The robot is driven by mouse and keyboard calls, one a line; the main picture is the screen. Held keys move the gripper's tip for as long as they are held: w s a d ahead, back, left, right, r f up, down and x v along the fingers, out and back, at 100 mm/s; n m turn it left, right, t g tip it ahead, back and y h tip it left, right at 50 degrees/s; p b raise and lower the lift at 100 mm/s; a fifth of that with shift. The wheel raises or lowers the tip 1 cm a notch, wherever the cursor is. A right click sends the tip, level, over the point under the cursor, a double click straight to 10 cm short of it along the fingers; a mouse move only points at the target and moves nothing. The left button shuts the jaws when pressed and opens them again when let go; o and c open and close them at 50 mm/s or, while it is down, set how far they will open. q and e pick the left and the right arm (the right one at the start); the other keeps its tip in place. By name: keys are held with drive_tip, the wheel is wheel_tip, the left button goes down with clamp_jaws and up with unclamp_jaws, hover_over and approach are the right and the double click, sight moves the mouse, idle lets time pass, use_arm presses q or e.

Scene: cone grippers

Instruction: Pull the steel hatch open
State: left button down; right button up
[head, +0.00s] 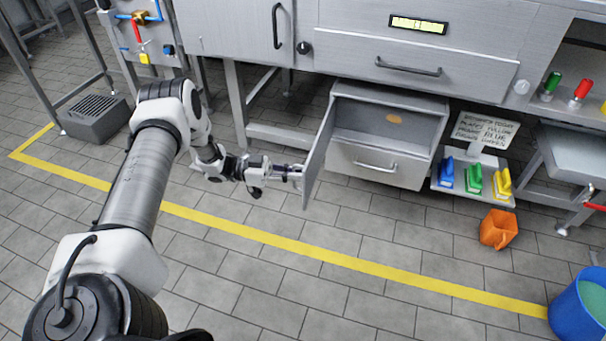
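The steel hatch (319,152) is the hinged door of a low steel cabinet (400,93) under the bench. It stands swung out wide at the cabinet's left side, seen nearly edge-on, and the inside of the cabinet shows. My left gripper (293,173) is at the hatch's outer, left-hand face, near its free edge. The fingers are small and partly hidden against the hatch. I cannot tell whether they are closed on a handle. My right gripper is out of view.
A panel with a handle (375,165) fills the cabinet's lower part. A shelf with blue, green and yellow brushes (473,180) stands to the right. Tiled floor before the cabinet is clear.

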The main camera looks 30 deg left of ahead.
use_arm(q)
drive_tip(key=shift+a, duration=0.25)
drive_tip(key=c, duration=1.2)
unclamp_jaws()
drive_tip(key=shift+c, duration=0.2)
drive_tip(key=v, duration=1.2)
drive_tip(key=shift+s+f, duration=0.1)
